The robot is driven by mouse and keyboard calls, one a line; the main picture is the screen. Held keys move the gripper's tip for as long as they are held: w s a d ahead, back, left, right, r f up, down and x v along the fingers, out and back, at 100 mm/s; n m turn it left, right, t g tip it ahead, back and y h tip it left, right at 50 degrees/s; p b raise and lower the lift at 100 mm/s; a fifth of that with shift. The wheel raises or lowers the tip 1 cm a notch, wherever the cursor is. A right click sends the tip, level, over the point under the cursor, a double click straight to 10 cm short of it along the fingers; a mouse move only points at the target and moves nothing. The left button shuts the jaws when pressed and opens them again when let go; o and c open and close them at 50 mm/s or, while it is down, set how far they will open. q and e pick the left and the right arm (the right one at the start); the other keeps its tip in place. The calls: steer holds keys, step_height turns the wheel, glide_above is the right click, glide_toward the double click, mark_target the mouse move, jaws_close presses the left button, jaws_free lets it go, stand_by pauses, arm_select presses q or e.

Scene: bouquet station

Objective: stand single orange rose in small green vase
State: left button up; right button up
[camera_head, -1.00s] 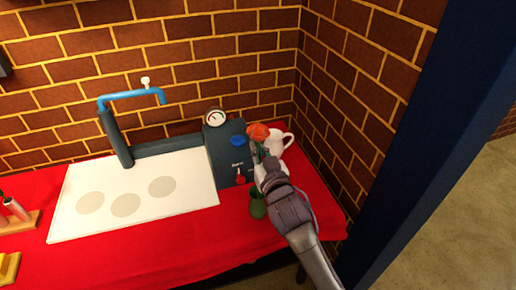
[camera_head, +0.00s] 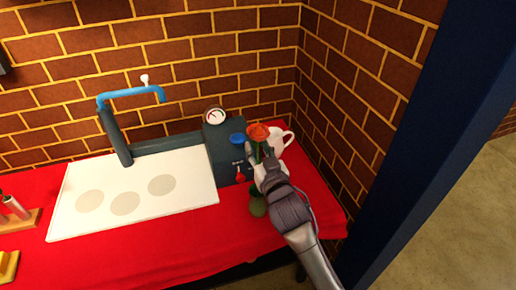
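The single orange rose (camera_head: 257,132) stands roughly upright beside the dark machine, its green stem running down behind my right gripper. The small green vase (camera_head: 258,208) stands on the red cloth, below the bloom in the picture and partly covered by my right gripper. My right gripper (camera_head: 261,155) is at the rose's stem with its fingers spread apart, one on each side. The lower stem is hidden, so I cannot see directly whether its end is inside the vase. My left gripper is not in view.
A white jug (camera_head: 280,141) stands close behind my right gripper. A dark machine (camera_head: 226,151) with a gauge and knobs is to its left, beside a white panel (camera_head: 140,215) with a blue-spouted tap (camera_head: 130,96).

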steer(key=v, duration=1.2)
steer(key=s+d+f+g+h, duration=0.1)
steer(key=s+d+f+g, duration=0.15)
steer(key=f, duration=0.95)
steer(key=s+d+f+g+h, duration=0.1)
steer(key=s+d+f+g, duration=0.15)
steer(key=f, duration=1.05)
steer(key=s+d+f+g+h, duration=0.1)
steer(key=s+f+g, duration=0.15)
steer(key=f, duration=0.95)
steer(key=s+d+f+g+h, duration=0.1)
steer(key=s+d+f+g, duration=0.25)
steer(key=s+f, duration=0.45)
steer(key=s+d+f+g+h, duration=0.15)
steer(key=s+d+f, duration=0.25)
steer(key=s+f, duration=0.5)
steer(key=s+d+f+g, duration=0.2)
steer(key=s+d+f, duration=0.1)
steer(key=s, duration=0.6)
steer(key=s+d+f+m+g, duration=0.1)
steer(key=s+d+f, duration=0.2)
steer(key=s, duration=0.5)
steer(key=shift+s+d+g, duration=0.2)
steer(key=shift+s+g, duration=0.15)
steer(key=shift+s, duration=0.05)
steer(key=shift+f, duration=0.1)
